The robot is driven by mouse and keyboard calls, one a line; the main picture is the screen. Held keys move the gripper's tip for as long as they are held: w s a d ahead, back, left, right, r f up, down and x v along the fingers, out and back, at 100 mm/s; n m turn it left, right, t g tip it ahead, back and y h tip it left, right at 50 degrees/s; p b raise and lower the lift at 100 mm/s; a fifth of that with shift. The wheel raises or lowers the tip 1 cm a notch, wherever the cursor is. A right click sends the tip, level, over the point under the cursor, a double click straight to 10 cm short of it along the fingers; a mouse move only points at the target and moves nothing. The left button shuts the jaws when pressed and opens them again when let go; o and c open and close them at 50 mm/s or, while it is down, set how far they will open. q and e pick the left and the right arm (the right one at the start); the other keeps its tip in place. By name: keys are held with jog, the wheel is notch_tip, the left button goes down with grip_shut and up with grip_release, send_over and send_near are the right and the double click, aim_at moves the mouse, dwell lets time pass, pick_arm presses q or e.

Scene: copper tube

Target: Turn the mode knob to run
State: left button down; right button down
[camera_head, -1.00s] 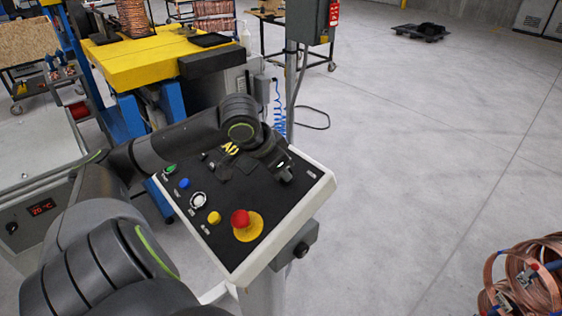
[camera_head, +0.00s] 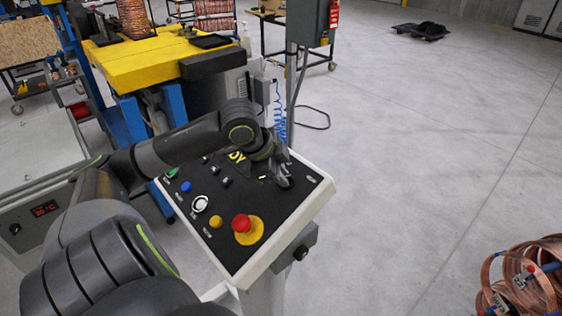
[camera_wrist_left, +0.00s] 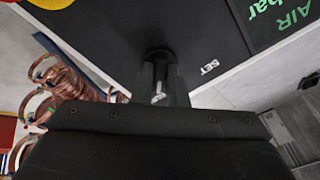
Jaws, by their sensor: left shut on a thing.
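My left gripper (camera_head: 284,181) is over the far right part of the black control panel (camera_head: 262,198). In the left wrist view its fingers (camera_wrist_left: 161,72) are shut on a black round knob (camera_wrist_left: 159,52), which I take to be the mode knob. The white word SET (camera_wrist_left: 209,67) is printed on the panel to the right of the knob. A small bright mark shows between the fingers. The knob's pointer direction and any run label cannot be made out. In the head view the gripper hides the knob. My right gripper is not in view.
A red emergency stop (camera_head: 242,223) on a yellow disc stands near the panel's front. Copper coils (camera_head: 530,278) lie lower right. The floor right of the panel is open.

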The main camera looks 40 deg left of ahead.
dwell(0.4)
pick_arm(q)
jog(key=c, duration=1.4)
grip_release()
jog(key=shift+c, duration=0.2)
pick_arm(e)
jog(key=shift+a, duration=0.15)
